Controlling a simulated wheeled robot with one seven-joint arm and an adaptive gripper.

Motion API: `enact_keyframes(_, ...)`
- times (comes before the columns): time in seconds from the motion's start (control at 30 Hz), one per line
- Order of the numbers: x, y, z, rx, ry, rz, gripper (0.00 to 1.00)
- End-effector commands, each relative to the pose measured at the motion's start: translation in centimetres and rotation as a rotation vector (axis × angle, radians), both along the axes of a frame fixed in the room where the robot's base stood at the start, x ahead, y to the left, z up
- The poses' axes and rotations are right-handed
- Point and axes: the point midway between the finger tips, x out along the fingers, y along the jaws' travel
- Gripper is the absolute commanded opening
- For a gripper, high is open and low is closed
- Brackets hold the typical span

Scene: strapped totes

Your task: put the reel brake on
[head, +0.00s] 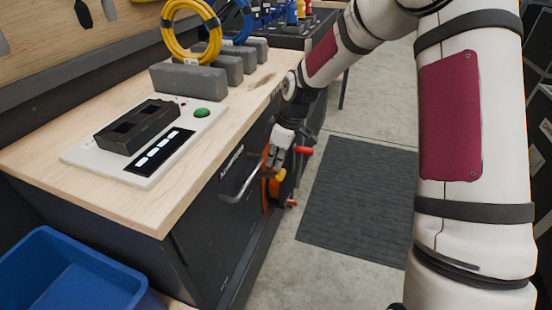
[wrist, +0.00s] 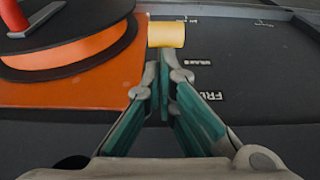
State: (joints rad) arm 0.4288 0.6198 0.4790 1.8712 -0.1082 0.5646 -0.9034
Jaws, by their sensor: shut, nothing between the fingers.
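The reel is a black disc on an orange plate (wrist: 75,70) at the left of the wrist view, with a red crank handle (wrist: 35,18). In the head view the orange part (head: 267,194) shows on the bench's dark front, partly hidden by my gripper. A yellow knob (wrist: 166,35), likely the brake's grip, stands at the plate's right edge; it also shows in the head view (head: 281,175). My gripper (wrist: 163,75) is shut and empty, its fingertips just below the knob in the wrist picture. Whether they touch it I cannot tell. The brake's lever is not clearly visible.
White lettering (wrist: 208,96) marks the dark panel right of the knob. A metal drawer handle (head: 240,182) juts out left of my gripper. The wooden benchtop (head: 185,205) is above, a blue tote (head: 75,280) at lower left. A dark mat (head: 358,200) lies on open floor.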

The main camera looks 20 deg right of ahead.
Motion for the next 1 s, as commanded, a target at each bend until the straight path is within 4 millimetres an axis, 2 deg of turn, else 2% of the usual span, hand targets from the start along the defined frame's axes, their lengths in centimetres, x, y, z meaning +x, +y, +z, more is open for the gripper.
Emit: enact_keyframes(1.0, -0.67, -0.94, -0.89, 0.118, -0.08, -0.005, 0.0)
